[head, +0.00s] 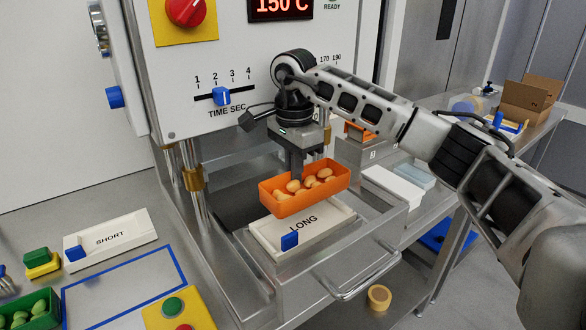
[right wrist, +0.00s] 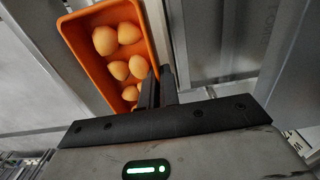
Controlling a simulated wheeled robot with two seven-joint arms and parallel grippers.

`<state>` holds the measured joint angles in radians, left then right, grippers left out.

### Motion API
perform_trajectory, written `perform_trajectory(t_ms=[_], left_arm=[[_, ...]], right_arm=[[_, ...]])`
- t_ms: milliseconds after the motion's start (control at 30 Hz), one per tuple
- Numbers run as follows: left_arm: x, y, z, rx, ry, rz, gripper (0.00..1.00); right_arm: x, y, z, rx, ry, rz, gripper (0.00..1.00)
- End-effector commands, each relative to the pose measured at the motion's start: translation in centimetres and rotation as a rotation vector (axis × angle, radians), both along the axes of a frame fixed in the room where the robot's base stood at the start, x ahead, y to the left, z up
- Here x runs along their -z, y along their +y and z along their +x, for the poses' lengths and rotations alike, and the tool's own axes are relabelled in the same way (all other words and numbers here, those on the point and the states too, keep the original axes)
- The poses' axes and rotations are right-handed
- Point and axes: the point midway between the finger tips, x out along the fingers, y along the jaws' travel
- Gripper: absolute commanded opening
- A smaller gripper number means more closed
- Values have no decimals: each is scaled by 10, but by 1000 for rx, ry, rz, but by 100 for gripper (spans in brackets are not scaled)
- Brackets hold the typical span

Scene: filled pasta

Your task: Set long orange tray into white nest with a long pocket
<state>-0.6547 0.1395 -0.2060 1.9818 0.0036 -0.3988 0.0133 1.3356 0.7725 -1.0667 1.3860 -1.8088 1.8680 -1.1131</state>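The long orange tray (head: 322,186), with several round orange-tan pasta pieces in it, is in the middle of the head view. My right gripper (head: 310,165) is shut on the tray's far long wall. In the right wrist view the tray (right wrist: 75,45) hangs at the upper left, its wall between the fingers (right wrist: 156,88). The tray appears held just above the white nest marked LONG (head: 270,235), overlapping its far part in the head view. The nest has a blue block at its near edge and sits in the open metal drawer. The tray hides its pocket. My left gripper is not in view.
The drawer's handle (head: 362,275) sticks out in front. The machine's front panel (head: 235,70) and metal posts stand behind. A white nest marked SHORT (head: 110,236) and a green tray (head: 30,312) are on the left bench. White and orange trays stand at the right.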

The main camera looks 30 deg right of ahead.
Motion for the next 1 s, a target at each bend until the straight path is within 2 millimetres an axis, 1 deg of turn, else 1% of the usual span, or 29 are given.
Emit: perform_trajectory(t_ms=[67,100,267,500,600,1000], left_arm=[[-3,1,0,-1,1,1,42],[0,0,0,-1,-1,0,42],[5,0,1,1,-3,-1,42],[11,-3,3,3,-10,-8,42],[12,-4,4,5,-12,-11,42],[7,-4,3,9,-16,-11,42]], right_arm=[[-2,2,0,-1,0,0,0],[3,1,0,-1,0,0,0],[15,1,0,-1,-1,0,0],[38,1,0,-1,1,-1,0],[43,1,0,-1,-1,0,0],[45,2,0,-1,-1,0,0]])
